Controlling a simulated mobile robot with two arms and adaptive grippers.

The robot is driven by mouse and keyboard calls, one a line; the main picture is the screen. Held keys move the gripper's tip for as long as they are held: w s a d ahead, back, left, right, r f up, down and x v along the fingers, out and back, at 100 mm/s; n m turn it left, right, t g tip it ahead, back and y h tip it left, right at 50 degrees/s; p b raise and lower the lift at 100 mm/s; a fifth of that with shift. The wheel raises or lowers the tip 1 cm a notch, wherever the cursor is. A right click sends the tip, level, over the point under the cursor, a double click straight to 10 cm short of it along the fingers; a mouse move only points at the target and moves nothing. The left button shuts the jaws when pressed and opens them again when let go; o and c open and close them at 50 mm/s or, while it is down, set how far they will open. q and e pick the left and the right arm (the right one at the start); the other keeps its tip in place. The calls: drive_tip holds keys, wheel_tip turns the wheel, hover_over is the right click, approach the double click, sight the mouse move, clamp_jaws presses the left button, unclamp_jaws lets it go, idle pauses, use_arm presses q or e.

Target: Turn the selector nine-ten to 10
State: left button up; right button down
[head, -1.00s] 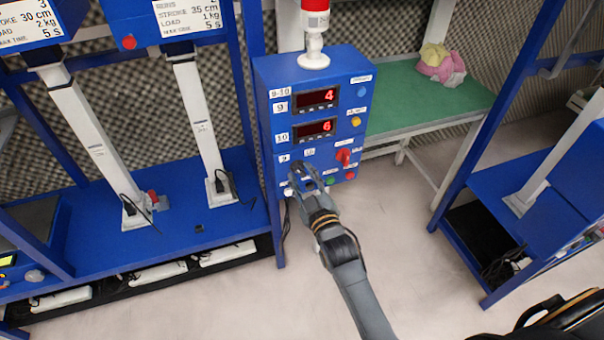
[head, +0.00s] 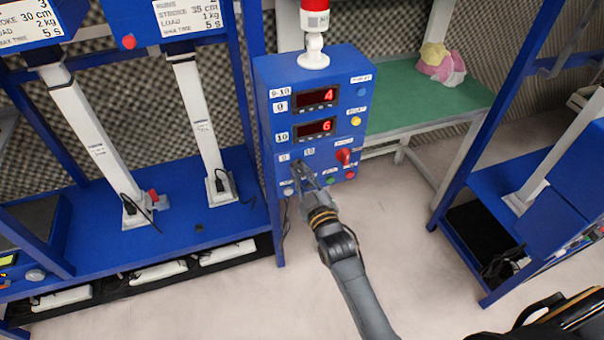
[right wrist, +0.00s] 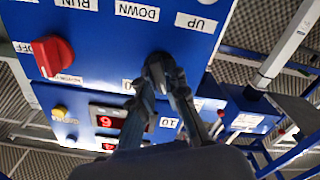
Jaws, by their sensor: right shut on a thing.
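The blue control box (head: 270,75) stands in the middle of the head view, with two red displays reading 4 and 6. The nine-ten selector is a small dark knob (right wrist: 158,64) low on its front, below and between the 9 label (head: 283,157) and the 10 label (head: 310,152). My right gripper (head: 298,170) is at this knob; it also shows in the right wrist view (right wrist: 162,76), its two fingers shut on the knob. The fingers hide much of the knob, so I cannot tell which number it points to. My left gripper is not in view.
A red rotary switch (head: 343,156) sits right of the selector, with several push buttons below. A red-and-white beacon (head: 314,30) tops the box. A green table (head: 420,105) with a pink and yellow cloth (head: 441,64) stands behind right. Blue frames flank both sides.

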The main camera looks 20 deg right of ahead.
drive_tip(key=m+p, duration=0.2)
drive_tip(key=m, duration=0.3)
drive_tip(key=shift+r, duration=0.1)
drive_tip(key=m+p, duration=0.1)
drive_tip(key=m, duration=0.2)
drive_tip(key=shift+m, duration=1.8)
drive_tip(key=c, duration=1.4)
unclamp_jaws()
drive_tip(key=shift+o, duration=0.2)
drive_tip(key=shift+s, duration=0.1)
drive_tip(key=s, duration=1.1)
drive_tip(key=shift+s+d, duration=0.2)
drive_tip(key=shift+s, duration=0.2)
